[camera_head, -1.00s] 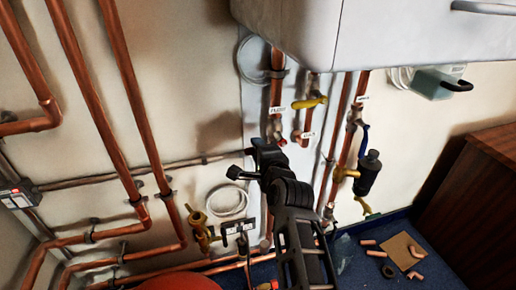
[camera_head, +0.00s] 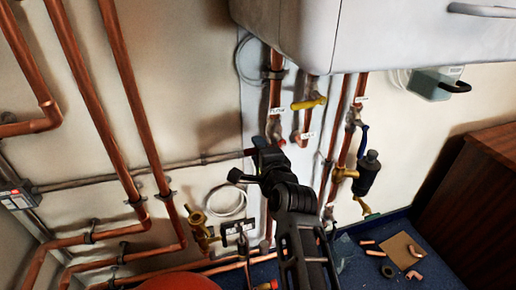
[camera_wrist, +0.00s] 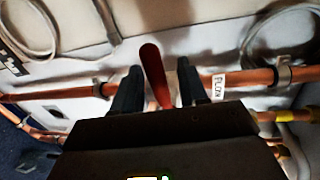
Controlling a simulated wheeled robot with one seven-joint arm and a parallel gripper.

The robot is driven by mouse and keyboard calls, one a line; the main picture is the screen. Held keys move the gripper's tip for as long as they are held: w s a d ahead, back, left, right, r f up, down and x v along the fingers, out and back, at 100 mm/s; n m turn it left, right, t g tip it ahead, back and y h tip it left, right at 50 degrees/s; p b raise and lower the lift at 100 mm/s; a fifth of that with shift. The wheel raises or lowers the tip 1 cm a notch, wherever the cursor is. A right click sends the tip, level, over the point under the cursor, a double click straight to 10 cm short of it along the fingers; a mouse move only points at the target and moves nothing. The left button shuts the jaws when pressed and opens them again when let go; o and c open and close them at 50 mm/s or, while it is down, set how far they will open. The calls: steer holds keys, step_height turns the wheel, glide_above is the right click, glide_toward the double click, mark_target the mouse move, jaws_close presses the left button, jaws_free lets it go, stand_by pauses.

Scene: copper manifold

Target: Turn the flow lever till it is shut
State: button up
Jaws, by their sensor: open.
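The red flow lever (camera_wrist: 154,75) stands between my two fingers in the wrist view. It slants across the copper pipe (camera_wrist: 60,94), beside a white label reading FLOW (camera_wrist: 219,87). My gripper (camera_wrist: 155,88) is open, with one dark finger on each side of the lever. I cannot tell whether either finger touches it. In the head view my gripper (camera_head: 264,150) is at the vertical pipe below the FLOW label (camera_head: 278,111). Only a small red bit of the lever shows there, and the arm hides part of the valve.
A yellow lever (camera_head: 309,103) is on the pipe to the right. A white boiler casing (camera_head: 330,35) hangs close above. A dark filter with brass fittings (camera_head: 368,172) is further right. A brass valve (camera_head: 198,226) and a coiled white cable (camera_head: 227,201) are at lower left.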

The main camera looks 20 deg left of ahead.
steer(key=v, duration=0.6)
steer(key=shift+d+p, duration=0.2)
steer(key=shift+p, duration=0.1)
steer(key=shift+s+r, duration=0.1)
steer(key=shift+s, duration=0.05)
steer(key=s+d+f+n+t+h, duration=0.1)
steer(key=s+d+f+n+h, duration=0.15)
steer(key=s+d+f, duration=0.65)
steer(key=s+d+f+n+h, duration=0.25)
steer(key=s+d, duration=0.75)
steer(key=d, duration=0.8)
steer(key=s+d+r+n+h, duration=0.1)
steer(key=s+d+n, duration=0.15)
steer(key=s, duration=0.55)
steer(key=s+d+r+n+h, duration=0.15)
steer(key=s+d, duration=0.25)
steer(key=s, duration=0.4)
steer(key=s+r+n+h, duration=0.1)
steer(key=s+r+n, duration=0.1)
steer(key=s+r, duration=0.8)
steer(key=s+d, duration=0.1)
steer(key=s, duration=0.2)
steer(key=shift+n+p, duration=0.3)
steer(key=shift+p, duration=0.05)
